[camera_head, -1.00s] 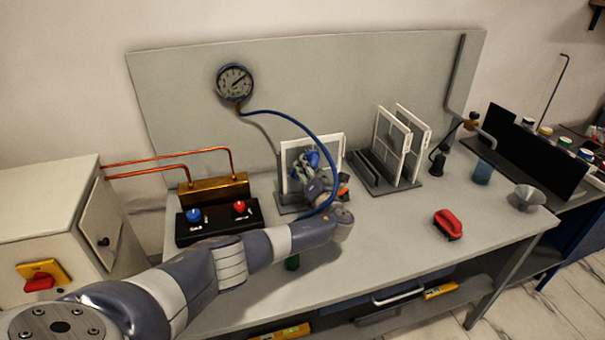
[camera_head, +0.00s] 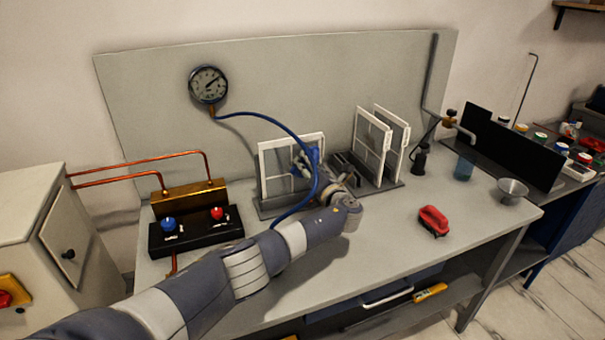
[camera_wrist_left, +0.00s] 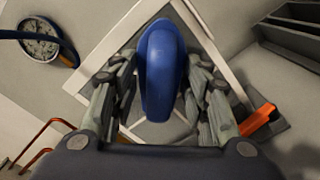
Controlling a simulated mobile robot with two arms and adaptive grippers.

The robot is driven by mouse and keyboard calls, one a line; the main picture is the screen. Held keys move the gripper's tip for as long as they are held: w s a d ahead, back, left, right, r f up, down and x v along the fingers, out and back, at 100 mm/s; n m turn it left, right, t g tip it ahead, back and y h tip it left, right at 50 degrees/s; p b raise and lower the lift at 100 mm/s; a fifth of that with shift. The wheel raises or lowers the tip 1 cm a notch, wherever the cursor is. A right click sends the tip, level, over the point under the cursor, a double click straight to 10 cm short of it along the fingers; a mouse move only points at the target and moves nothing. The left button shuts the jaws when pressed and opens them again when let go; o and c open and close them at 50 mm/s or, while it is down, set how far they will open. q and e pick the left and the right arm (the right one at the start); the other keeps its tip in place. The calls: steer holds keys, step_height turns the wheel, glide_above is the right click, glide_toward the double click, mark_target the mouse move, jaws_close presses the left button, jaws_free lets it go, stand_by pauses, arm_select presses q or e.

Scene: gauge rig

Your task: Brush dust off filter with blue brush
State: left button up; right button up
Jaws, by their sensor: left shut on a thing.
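My left gripper (camera_wrist_left: 160,115) is shut on the blue brush (camera_wrist_left: 162,70), which stands between its fingers in the left wrist view. In the head view the left gripper (camera_head: 306,168) and the brush (camera_head: 313,156) are in front of a white-framed filter (camera_head: 264,160) that stands upright in a holder on the bench. The filter's frame (camera_wrist_left: 120,48) shows behind the brush in the left wrist view. I cannot tell whether the brush touches the filter. Dust on the filter cannot be made out. My right gripper is in neither view.
More white frames (camera_head: 371,139) stand in a dark rack just right of the filter. A blue hose (camera_head: 262,120) runs from the gauge (camera_head: 208,84) down past my left arm.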

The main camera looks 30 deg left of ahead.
arm_select(q)
steer(key=shift+w, duration=0.2)
steer(key=shift+r, duration=0.1)
steer(key=shift+d, duration=0.1)
steer(key=p+v, duration=0.6)
stand_by(0.3)
steer(key=shift+s, duration=0.1)
